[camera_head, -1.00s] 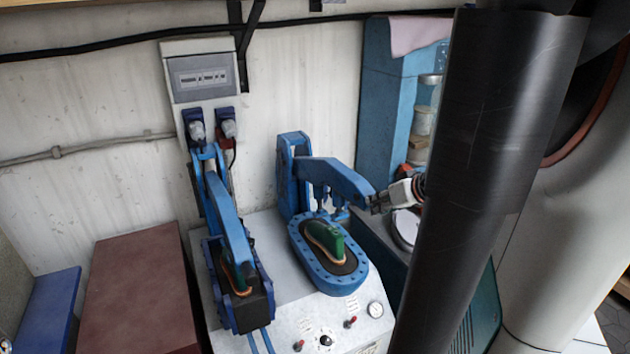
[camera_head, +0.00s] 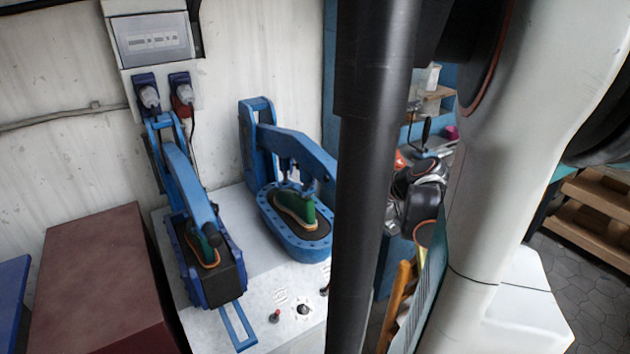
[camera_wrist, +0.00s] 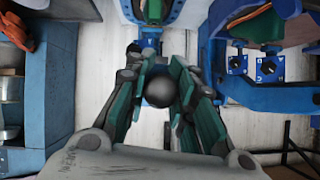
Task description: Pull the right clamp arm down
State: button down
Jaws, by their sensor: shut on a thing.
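The right clamp arm (camera_head: 298,148) is blue and slopes down to the right from its upright bracket, over an oval blue base (camera_head: 290,240) holding a green sandal form (camera_head: 297,207). Its outer end is hidden behind my dark column in the head view. In the wrist view, my gripper (camera_wrist: 160,92) has its green-padded fingers on both sides of a dark round knob (camera_wrist: 160,91) and is shut on it. The knob appears to be at the clamp arm's outer end. In the head view my wrist shows right of the column, and the fingers are hidden.
The left clamp arm (camera_head: 186,190) is lowered over its own form. A maroon box (camera_head: 100,280) stands left of the white bench (camera_head: 270,320). Shelves with small items (camera_head: 435,95) are behind my arm. A wooden rack (camera_head: 600,205) stands at the far right.

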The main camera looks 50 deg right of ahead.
jog(key=shift+s+a+f, duration=0.1)
jog(key=shift+s+f, duration=0.05)
jog(key=shift+f, duration=0.15)
jog(key=c, duration=1.8)
grip_release()
jog(key=o, duration=0.4)
jog(key=shift+r, duration=0.15)
jog(key=shift+w+d+r+g+y+p, duration=0.4)
jog(key=shift+w+r+g+p, duration=1.1)
jog(key=shift+r+p, duration=2.95)
jog(key=shift+w+d+r+g+y+p, duration=0.15)
jog(key=shift+w+d+r+g+p, duration=0.5)
jog(key=shift+w+r+p, duration=3.55)
jog(key=shift+s+d+r+g+y+p, duration=0.1)
jog(key=shift+d+r+g+y+p, duration=0.65)
jog(key=shift+r+p, duration=3.95)
jog(key=r+b, duration=0.2)
jog(key=r+h+b, duration=0.1)
jog(key=shift+a+r+g+b, duration=0.2)
jog(key=shift+a+g+b, duration=0.1)
